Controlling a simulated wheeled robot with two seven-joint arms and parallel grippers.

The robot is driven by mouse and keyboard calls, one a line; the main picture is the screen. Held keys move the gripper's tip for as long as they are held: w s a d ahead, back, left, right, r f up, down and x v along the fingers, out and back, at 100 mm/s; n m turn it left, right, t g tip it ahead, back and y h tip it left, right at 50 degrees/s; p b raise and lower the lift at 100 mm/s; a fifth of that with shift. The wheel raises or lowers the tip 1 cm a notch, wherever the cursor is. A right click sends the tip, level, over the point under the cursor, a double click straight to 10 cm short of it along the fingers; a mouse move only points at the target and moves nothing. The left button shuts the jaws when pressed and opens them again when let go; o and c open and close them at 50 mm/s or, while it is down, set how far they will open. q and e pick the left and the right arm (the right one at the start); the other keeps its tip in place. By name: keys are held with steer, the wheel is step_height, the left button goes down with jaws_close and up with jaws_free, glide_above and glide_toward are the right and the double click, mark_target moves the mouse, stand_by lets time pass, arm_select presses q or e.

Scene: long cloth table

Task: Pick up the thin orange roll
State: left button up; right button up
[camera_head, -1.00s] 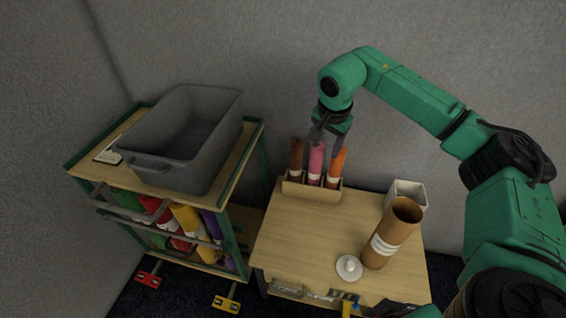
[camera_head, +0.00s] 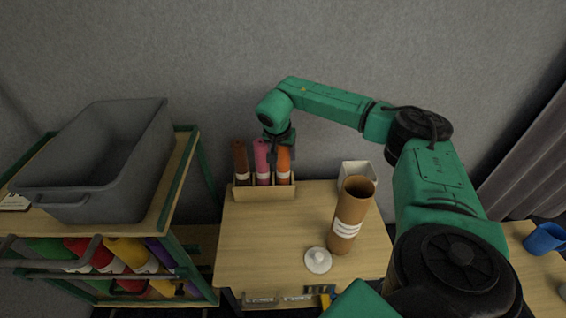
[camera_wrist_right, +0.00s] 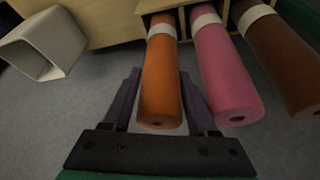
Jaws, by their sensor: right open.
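The thin orange roll (camera_head: 284,166) stands upright at the right end of a small wooden rack (camera_head: 262,193) on the table (camera_head: 270,235). It has a white band, and in the right wrist view the orange roll (camera_wrist_right: 161,85) lies between my finger tips. My right gripper (camera_head: 279,153) is at the roll's upper part, open, with a finger on each side of it; the right gripper (camera_wrist_right: 160,76) shows no clear grip in the wrist view. A pink roll (camera_head: 262,160) and a brown roll (camera_head: 240,162) stand left of it in the rack. My left gripper is out of view.
A large cardboard tube (camera_head: 351,215), a white square container (camera_head: 357,175) and a white lid (camera_head: 318,261) are to the right and front. A grey bin (camera_head: 100,160) sits on a rack at left. A blue mug (camera_head: 545,238) stands far right. The table's left front is clear.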

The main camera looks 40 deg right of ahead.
steer(key=shift+r, duration=0.15)
jaws_close()
